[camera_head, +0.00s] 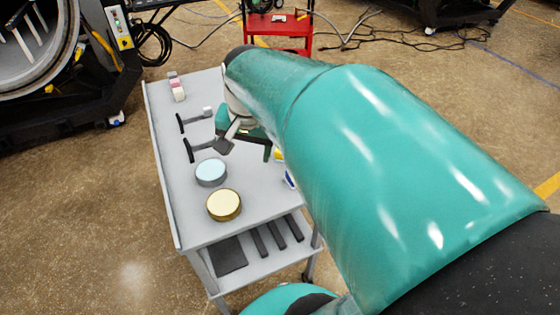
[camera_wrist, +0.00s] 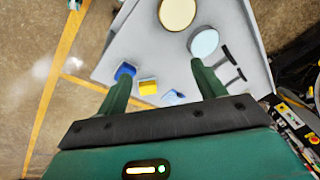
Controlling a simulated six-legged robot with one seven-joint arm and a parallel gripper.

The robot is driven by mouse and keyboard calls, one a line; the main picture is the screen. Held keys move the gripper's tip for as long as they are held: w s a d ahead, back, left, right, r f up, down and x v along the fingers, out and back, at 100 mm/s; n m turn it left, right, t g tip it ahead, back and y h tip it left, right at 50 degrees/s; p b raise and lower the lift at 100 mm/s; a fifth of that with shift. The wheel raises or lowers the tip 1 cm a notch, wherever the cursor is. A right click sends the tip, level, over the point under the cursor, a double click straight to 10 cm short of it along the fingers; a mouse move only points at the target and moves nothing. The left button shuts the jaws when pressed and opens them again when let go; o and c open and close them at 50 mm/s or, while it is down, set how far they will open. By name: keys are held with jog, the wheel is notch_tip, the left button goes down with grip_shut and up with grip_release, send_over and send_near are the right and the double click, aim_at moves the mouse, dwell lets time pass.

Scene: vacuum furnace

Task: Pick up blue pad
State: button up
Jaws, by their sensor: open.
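Small blue pieces lie on the grey cart top: a blue block (camera_wrist: 125,71) near my left fingertip in the wrist view, and a pale blue and white piece (camera_wrist: 173,97) between my fingers, lower down. A blue and white piece (camera_head: 290,179) shows partly behind my arm in the head view. A round tin with a light blue top (camera_head: 211,171) stands nearby; it also shows beyond my right fingertip in the wrist view (camera_wrist: 204,43). I cannot tell which is the blue pad. My gripper (camera_wrist: 160,68) is open and empty above the cart; my arm partly hides it (camera_head: 246,148).
A gold-topped round tin (camera_head: 224,204) stands near the cart's front edge. A yellow block (camera_wrist: 148,86) lies between the blue pieces. Two black-handled tools (camera_head: 200,149) and pinkish blocks (camera_head: 176,88) lie farther along the cart (camera_head: 163,171). A red cart (camera_head: 276,27) stands behind.

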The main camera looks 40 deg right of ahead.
jog(key=d+f+m+g+y, duration=0.1)
jog(key=d+f+m, duration=0.4)
jog(key=d, duration=0.4)
jog(key=d+f+m+g+y, duration=0.1)
jog(key=d+f+m, duration=0.1)
jog(key=d+m, duration=0.6)
jog(key=shift+n, duration=0.9)
notch_tip(320, 180, down, 14)
jog(key=shift+a+r, duration=0.1)
jog(key=shift+r, duration=0.05)
jog(key=shift+s, duration=0.1)
jog(key=c, duration=1.1)
